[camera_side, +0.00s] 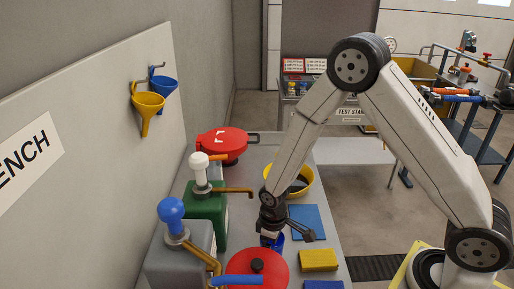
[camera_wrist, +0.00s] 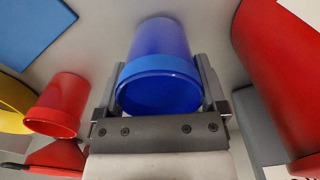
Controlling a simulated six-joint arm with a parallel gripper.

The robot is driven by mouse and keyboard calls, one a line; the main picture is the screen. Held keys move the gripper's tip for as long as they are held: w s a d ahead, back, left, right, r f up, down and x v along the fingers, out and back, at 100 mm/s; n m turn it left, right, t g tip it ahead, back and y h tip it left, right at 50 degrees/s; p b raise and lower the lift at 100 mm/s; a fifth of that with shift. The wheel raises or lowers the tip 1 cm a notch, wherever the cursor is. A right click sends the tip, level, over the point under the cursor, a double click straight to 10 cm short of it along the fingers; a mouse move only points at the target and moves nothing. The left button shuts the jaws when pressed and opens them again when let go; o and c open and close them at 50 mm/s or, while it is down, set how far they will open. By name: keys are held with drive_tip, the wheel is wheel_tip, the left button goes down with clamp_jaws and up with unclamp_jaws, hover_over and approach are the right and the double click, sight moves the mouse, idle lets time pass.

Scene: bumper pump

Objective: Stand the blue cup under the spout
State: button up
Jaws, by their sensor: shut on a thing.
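The blue cup (camera_wrist: 160,60) fills the middle of the wrist view, between my two fingers. My gripper (camera_wrist: 156,88) is shut on it. In the side view the blue cup (camera_side: 272,241) shows only partly under my gripper (camera_side: 276,230), close to the bench top; I cannot tell whether it touches. Two pumps stand to the left: a green one (camera_side: 206,218) with a white knob and a brass spout (camera_side: 236,190), and a grey one (camera_side: 183,266) with a blue knob and a brass spout (camera_side: 210,262). The cup is to the right of both spouts, under neither.
A red lidded pot (camera_side: 250,262) stands close in front of my gripper. A yellow bowl (camera_side: 301,187) and red pan (camera_side: 222,146) are behind. A blue pad (camera_side: 308,220) and yellow block (camera_side: 318,260) lie to the right. A red cup (camera_wrist: 60,104) stands beside the blue cup.

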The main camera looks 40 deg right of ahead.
drive_tip(key=shift+f, duration=0.2)
drive_tip(key=o, duration=0.9)
drive_tip(key=shift+r, duration=0.1)
drive_tip(key=shift+r, duration=6.05)
drive_tip(key=s+d+r+m+t, duration=0.1)
drive_tip(key=s, duration=0.2)
drive_tip(key=s+d+r+m, duration=0.1)
drive_tip(key=s+d+m, duration=0.1)
drive_tip(key=s+d+r+m+t, duration=0.1)
drive_tip(key=s+d, duration=0.1)
drive_tip(key=s, duration=0.1)
drive_tip(key=shift+s+d+r+t, duration=0.15)
drive_tip(key=shift+s+r+t, duration=0.05)
drive_tip(key=shift+s+t, duration=0.1)
